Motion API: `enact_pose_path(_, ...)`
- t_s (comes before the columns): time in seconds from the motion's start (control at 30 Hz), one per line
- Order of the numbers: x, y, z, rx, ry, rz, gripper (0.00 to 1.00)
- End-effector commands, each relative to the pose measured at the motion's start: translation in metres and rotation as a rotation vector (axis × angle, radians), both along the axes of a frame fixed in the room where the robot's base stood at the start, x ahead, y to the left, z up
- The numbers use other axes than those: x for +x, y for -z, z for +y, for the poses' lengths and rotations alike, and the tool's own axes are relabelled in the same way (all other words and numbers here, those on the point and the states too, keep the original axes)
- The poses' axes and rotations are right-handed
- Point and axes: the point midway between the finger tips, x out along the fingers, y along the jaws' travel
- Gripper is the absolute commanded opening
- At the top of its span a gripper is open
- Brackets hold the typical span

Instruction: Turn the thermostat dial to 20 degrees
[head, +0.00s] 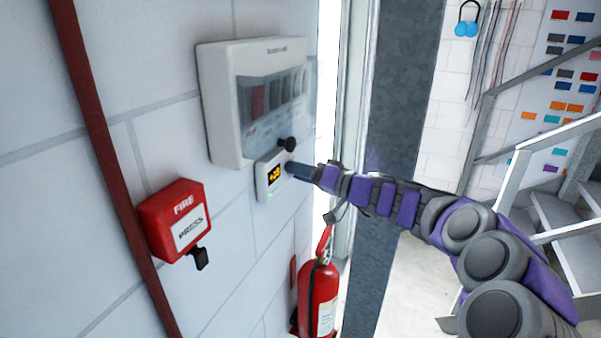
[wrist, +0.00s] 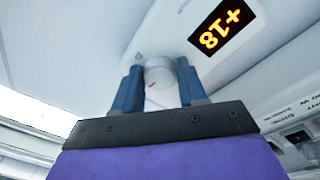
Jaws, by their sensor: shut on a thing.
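The thermostat (head: 265,190) is a small white box on the wall, below a larger panel. In the head view my gripper (head: 289,169) reaches the right side of the thermostat, and the dial is hidden there.
A white breaker panel (head: 225,105) with a clear cover sits just above the thermostat. A red fire call point (head: 177,220) is at left beside a dark red pipe (head: 105,150). A red extinguisher (head: 319,295) stands below. A stair railing (head: 510,165) is at right.

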Motion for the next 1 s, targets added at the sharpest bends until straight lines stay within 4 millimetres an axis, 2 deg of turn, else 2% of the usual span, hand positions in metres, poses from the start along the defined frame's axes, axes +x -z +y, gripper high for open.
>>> enact_pose_path(0.03,0.0010,0.0005,-0.0025,0.000,0.005,0.001,0.22)
enact_pose_path(0.17,0.0013,0.0005,-0.0039,0.000,0.006,0.001,0.11)
enact_pose_path(0.37,0.0015,-0.0016,-0.0056,0.021,0.007,0.055,0.11)
enact_pose_path(0.7,0.0022,-0.0030,-0.0090,0.113,0.010,0.306,0.11)
enact_pose_path(1.0,0.0032,-0.0003,-0.0111,0.126,0.013,0.337,0.10)
